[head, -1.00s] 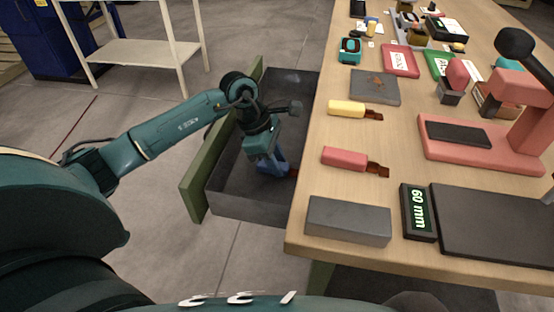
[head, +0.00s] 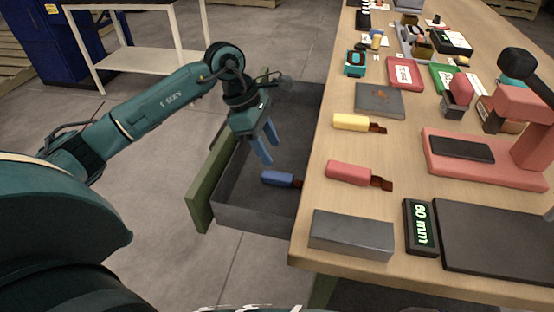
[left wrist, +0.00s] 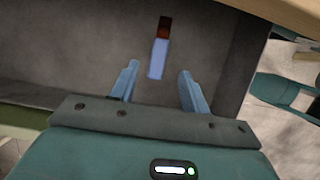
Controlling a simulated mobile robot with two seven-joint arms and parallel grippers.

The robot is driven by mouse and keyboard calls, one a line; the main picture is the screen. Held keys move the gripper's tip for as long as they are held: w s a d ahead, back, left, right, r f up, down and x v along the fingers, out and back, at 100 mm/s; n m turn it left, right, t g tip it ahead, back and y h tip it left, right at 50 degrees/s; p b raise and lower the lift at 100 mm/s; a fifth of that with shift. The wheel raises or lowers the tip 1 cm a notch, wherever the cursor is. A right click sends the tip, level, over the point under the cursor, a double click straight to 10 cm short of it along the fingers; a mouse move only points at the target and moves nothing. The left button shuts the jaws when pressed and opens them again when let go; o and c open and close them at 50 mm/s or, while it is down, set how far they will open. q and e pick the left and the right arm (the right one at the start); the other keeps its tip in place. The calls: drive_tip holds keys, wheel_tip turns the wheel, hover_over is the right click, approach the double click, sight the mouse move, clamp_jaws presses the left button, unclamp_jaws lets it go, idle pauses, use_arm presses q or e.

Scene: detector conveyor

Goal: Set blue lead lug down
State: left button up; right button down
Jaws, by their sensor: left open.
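The blue lead lug (head: 277,178), with its dark reddish-brown end, lies flat on the floor of the open grey drawer (head: 255,217) beside the table. In the left wrist view the lug (left wrist: 158,58) lies beyond the fingertips, its blue part nearer to me. My left gripper (head: 268,152) is above the drawer, its two blue fingers apart and empty, clear of the lug. The fingers also show spread in the left wrist view (left wrist: 158,78). A yellow lug (head: 350,122) and a red lug (head: 347,172) lie on the table. My right gripper does not show.
The drawer has a green front (head: 212,180) on its left side. The wooden table (head: 318,190) edge runs along its right. A grey block (head: 350,233) and a 60 mm display (head: 420,228) stand near the table's front corner.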

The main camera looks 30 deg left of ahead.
use_arm(q)
drive_tip(key=v, duration=0.3)
drive_tip(key=shift+a+r, duration=0.15)
drive_tip(key=shift+r, duration=0.15)
